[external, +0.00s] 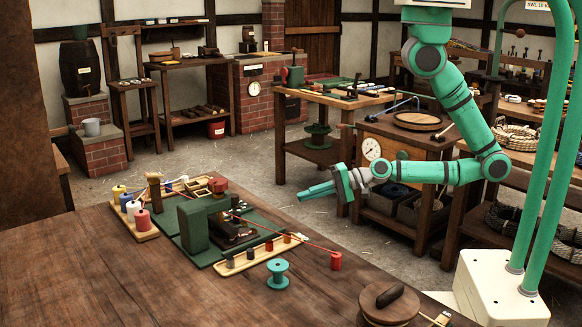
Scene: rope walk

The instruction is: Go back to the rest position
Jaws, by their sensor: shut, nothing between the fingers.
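My gripper (318,191) is at the end of my green arm, in the middle of the external view. Its fingers are together with nothing between them. It points left and hangs in the air beyond the far right edge of the near wooden table (130,285), apart from everything on it. My arm comes down from the upper right, bends at the elbow and runs level to the left.
The near table holds a green machine (193,228), a teal spool (278,272), a red spool (336,261), a wooden tray (243,262) and a round lidded pot (388,305). A workbench (300,93) and a cabinet with a dial (408,142) stand behind my gripper. Open floor lies left.

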